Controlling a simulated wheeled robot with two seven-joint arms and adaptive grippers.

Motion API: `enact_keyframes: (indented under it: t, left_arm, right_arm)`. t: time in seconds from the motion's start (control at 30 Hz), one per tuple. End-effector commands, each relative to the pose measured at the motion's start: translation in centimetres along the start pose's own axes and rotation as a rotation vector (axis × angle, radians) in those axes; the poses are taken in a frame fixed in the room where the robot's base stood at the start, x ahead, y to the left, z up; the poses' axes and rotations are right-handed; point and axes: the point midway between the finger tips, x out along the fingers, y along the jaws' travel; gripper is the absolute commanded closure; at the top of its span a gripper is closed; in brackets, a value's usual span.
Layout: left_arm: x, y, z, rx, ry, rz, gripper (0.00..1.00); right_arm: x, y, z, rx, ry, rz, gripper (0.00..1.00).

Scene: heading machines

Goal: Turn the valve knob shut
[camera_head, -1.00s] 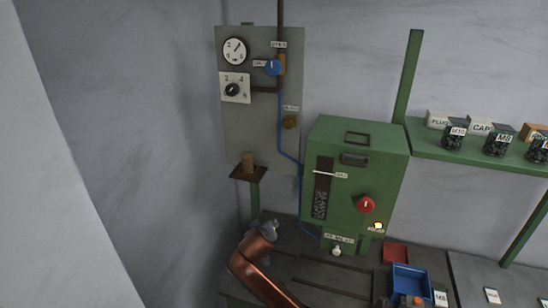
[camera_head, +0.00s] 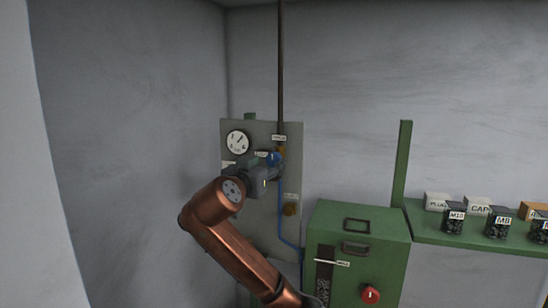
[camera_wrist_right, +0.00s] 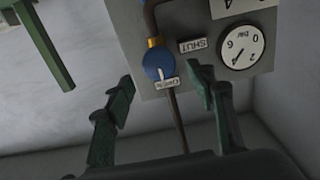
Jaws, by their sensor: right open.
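The valve knob (camera_head: 274,159) is round and blue with a white pointer mark, on the grey wall panel (camera_head: 262,230). In the right wrist view, which is upside down, the knob (camera_wrist_right: 158,68) shows between my open right fingers. Its white mark points towards the OPEN label (camera_wrist_right: 167,84); the SHUT label (camera_wrist_right: 192,46) is to one side. My right gripper (camera_wrist_right: 160,84) is empty and faces the knob; I see no contact. In the head view my right gripper (camera_head: 274,173) partly covers the panel just below the knob. My left gripper is not in view.
A pressure gauge (camera_head: 238,141) is above left of the knob. A green cabinet (camera_head: 335,222) with a red knob (camera_head: 370,294) stands below right. A parts shelf (camera_head: 480,238) is at right.

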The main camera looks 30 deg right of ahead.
Motion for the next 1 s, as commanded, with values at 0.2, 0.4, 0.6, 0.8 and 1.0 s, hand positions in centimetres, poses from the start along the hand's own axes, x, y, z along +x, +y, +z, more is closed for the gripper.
enact_keyframes:
  t: [0.2,0.4,0.6,0.8,1.0]
  left_arm:
    - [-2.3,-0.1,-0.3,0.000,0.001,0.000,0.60]
    - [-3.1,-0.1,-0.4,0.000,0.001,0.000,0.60]
    - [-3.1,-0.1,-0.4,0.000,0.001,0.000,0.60]
    - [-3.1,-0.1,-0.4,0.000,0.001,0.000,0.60]
    - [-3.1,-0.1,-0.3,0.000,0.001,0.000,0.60]
  right_arm:
    - [3.7,0.1,-0.3,-0.003,-0.001,0.002,0.49]
    - [5.6,0.0,-0.1,-0.002,0.000,0.000,0.49]
    - [5.9,0.0,0.1,-0.001,-0.001,-0.001,0.49]
    - [5.9,0.0,0.1,-0.001,-0.001,-0.001,0.54]
    - [5.9,0.0,0.1,-0.001,-0.001,-0.002,0.68]
